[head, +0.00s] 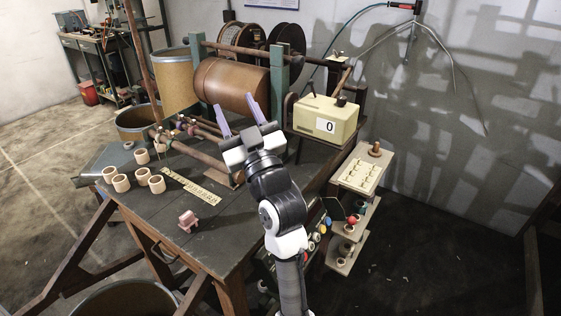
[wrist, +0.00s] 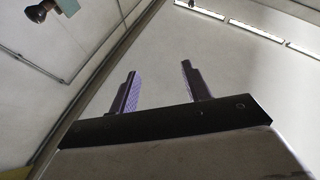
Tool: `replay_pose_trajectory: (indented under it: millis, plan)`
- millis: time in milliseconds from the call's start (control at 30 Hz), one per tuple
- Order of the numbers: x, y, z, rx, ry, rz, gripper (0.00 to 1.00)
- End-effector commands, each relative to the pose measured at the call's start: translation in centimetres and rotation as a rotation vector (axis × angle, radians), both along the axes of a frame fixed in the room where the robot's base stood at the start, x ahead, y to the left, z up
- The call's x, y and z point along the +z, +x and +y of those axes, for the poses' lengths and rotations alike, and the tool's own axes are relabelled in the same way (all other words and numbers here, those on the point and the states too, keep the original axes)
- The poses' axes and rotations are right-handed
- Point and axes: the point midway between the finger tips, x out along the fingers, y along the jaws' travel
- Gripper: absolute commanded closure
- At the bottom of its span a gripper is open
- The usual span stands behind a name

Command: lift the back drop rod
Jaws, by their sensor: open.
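My gripper (head: 236,106) is open and empty, its two purple fingers spread and pointing up in front of the brown drum. In the wrist view the fingers (wrist: 158,72) show apart, with only wall and ceiling beyond them. Several rods lie low in front of the drum, partly hidden by my gripper and arm. A brown rod (head: 200,154) runs along the near side, and another rod (head: 205,125) lies behind it, closer to the drum (head: 228,84). I cannot tell for sure which is the back drop rod. My gripper touches none of them.
Green posts (head: 279,72) flank the drum, with a wooden bar (head: 238,48) across them. A yellow counter box (head: 325,118) reading 0 stands to the right.

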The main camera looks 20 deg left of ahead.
Motion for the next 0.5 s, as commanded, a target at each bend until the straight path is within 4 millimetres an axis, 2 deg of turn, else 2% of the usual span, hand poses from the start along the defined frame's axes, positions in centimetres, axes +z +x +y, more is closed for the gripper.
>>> replay_pose_trajectory:
  millis: [33, 100, 200, 333, 400, 500]
  plan:
    - [-3.9, 3.1, -1.6, -0.025, -0.074, 0.075, 0.52]
    - [-8.5, 6.0, -3.7, -0.027, -0.174, 0.164, 0.52]
    - [-14.2, 8.5, -7.0, -0.004, -0.282, 0.263, 0.52]
    - [-19.1, 9.4, -10.3, 0.045, -0.362, 0.337, 0.52]
    - [-20.6, 9.5, -11.5, 0.066, -0.385, 0.356, 0.52]
    - [-21.6, 9.4, -12.2, 0.085, -0.401, 0.367, 0.52]
